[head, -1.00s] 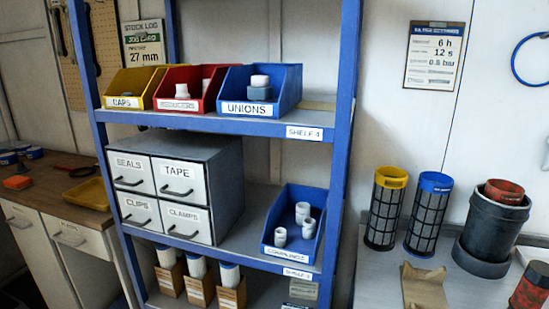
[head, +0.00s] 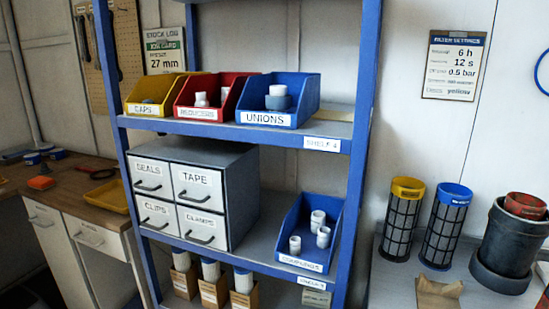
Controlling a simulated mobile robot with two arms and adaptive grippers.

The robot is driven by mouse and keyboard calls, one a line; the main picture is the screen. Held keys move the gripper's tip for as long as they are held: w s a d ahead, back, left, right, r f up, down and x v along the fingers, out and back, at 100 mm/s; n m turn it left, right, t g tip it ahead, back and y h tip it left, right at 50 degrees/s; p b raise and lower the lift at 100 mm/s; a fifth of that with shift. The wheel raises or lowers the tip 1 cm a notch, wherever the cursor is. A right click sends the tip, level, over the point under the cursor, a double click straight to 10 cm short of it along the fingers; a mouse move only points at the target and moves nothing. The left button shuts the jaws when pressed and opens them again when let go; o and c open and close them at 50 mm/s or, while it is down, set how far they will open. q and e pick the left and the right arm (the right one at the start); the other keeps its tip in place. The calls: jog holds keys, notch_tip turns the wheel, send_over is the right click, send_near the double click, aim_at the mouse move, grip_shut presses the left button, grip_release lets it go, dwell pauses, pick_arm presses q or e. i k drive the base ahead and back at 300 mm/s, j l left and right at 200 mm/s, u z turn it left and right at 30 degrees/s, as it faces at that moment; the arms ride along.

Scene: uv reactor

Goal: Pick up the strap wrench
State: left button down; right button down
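I cannot make out a strap wrench for certain in the head view. Some dark, long-handled tools hang on the pegboard (head: 124,50) at the upper left, partly hidden by the shelf post and too small to identify. Neither of my grippers shows in the view.
A blue shelf rack (head: 362,150) holds a yellow caps bin (head: 150,108), a red reducers bin (head: 205,112), a blue unions bin (head: 266,118), a grey drawer cabinet (head: 240,195) and a couplings bin (head: 305,262). A wooden workbench (head: 75,200) stands left. Filter cartridges (head: 401,218) stand right.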

aim_at(93, 172)
jog(key=u, duration=1.25)
jog(key=i+j, duration=0.4)
jog(key=i+j+z, duration=0.1)
jog(key=i+j, duration=0.3)
jog(key=j, duration=0.2)
jog(key=i+j, duration=0.75)
jog(key=j, duration=0.25)
jog(key=i+z, duration=0.05)
